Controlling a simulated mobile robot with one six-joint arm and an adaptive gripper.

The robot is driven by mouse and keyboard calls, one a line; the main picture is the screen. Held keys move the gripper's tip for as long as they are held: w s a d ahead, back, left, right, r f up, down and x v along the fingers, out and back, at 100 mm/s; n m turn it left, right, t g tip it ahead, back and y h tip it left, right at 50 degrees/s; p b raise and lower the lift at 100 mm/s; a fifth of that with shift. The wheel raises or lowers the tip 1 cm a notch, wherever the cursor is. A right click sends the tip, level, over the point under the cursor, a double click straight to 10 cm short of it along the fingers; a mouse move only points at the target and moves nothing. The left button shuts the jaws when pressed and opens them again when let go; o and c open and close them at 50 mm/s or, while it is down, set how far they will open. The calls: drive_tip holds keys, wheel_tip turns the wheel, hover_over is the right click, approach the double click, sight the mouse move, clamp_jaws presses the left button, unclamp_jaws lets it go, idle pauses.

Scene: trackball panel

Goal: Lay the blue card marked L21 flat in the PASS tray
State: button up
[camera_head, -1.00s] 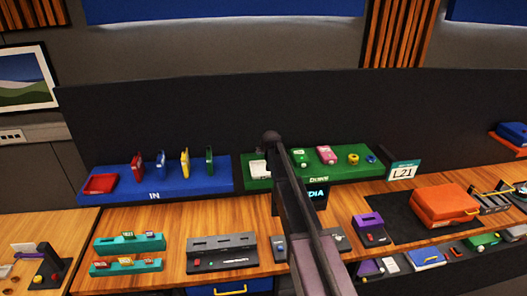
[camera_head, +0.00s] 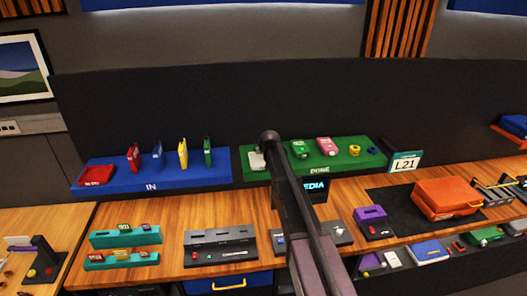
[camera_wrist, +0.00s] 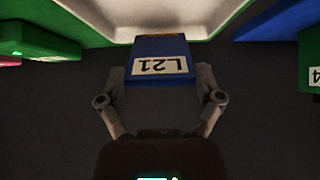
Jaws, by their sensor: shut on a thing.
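A blue card (camera_wrist: 160,47) with a white label reading L21, upside down in the wrist view, is between the fingers of my gripper (camera_wrist: 161,78). The gripper is shut on it. A pale tray (camera_wrist: 125,28) with a raised rim lies just beyond the card; I cannot tell whether they touch. No PASS marking is readable. In the head view, a pale object (camera_head: 257,160) shows at the left end of the green DONE stand (camera_head: 345,163), partly behind my arm. My gripper and the held card are hidden there.
A blue IN stand (camera_head: 205,182) holds a red tray (camera_head: 96,175) and upright red, blue (camera_head: 157,149), yellow and green cards. An orange case (camera_head: 448,199) lies further right. Dark panelling rises behind.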

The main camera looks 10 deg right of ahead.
drive_tip(key=shift+f+b, duration=0.35)
drive_tip(key=shift+f, duration=0.2)
drive_tip(key=o, duration=1)
drive_tip(key=shift+r, duration=0.1)
